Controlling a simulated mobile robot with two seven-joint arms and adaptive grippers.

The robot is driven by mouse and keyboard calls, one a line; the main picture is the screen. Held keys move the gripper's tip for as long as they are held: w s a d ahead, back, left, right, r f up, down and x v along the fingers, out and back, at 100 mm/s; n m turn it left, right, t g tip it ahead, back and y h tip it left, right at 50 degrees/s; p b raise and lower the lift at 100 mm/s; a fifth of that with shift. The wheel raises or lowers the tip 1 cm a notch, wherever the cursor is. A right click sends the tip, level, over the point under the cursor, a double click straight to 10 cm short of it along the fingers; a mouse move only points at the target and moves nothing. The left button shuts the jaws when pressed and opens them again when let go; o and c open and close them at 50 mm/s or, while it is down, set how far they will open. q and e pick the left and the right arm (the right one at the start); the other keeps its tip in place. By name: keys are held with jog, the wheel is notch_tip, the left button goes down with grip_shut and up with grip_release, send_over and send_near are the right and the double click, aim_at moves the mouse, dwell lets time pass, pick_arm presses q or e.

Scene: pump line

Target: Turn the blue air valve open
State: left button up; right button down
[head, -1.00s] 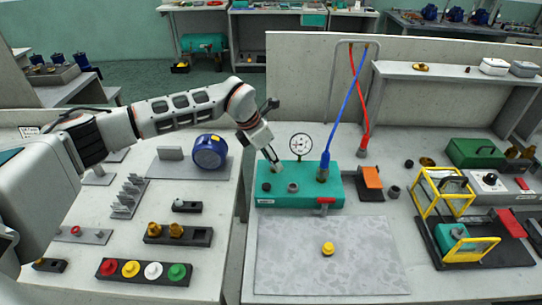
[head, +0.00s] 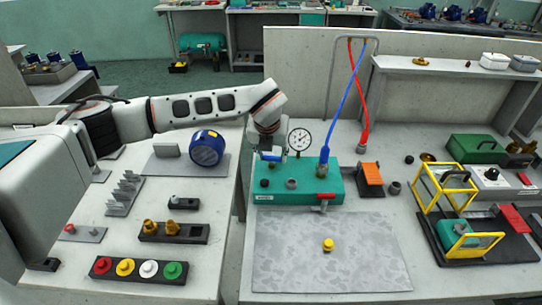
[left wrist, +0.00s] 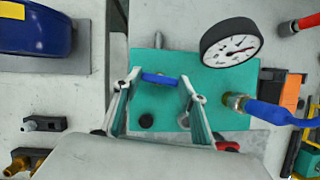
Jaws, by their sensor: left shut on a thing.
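The teal pump block (head: 330,187) stands on the right-hand bench, with a pressure gauge (head: 300,139) at its back edge. The blue air valve (head: 270,157) is at the block's back left. Its handle lies left to right, partly hidden by my gripper. My left gripper (head: 268,152) comes down on it from above. In the left wrist view, the blue handle (left wrist: 160,79) spans between the two fingers (left wrist: 160,84), which are shut on its ends. My right gripper is not in view.
A blue hose (head: 343,110) rises from the block just right of the gauge. A red hose (head: 362,110) stands behind it. A red lever (head: 326,196) is on the block's front. The grey mat (head: 290,250) in front is mostly clear, with a yellow knob (head: 328,245).

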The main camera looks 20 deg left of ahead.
pick_arm(q)
jog(key=shift+d+n+y, duration=0.1)
jog(key=shift+n+y, duration=0.2)
jog(key=shift+n, duration=0.4)
jog(key=o, duration=1.1)
jog(key=shift+r, duration=0.1)
jog(key=v, duration=1.1)
jog(key=shift+r, duration=0.4)
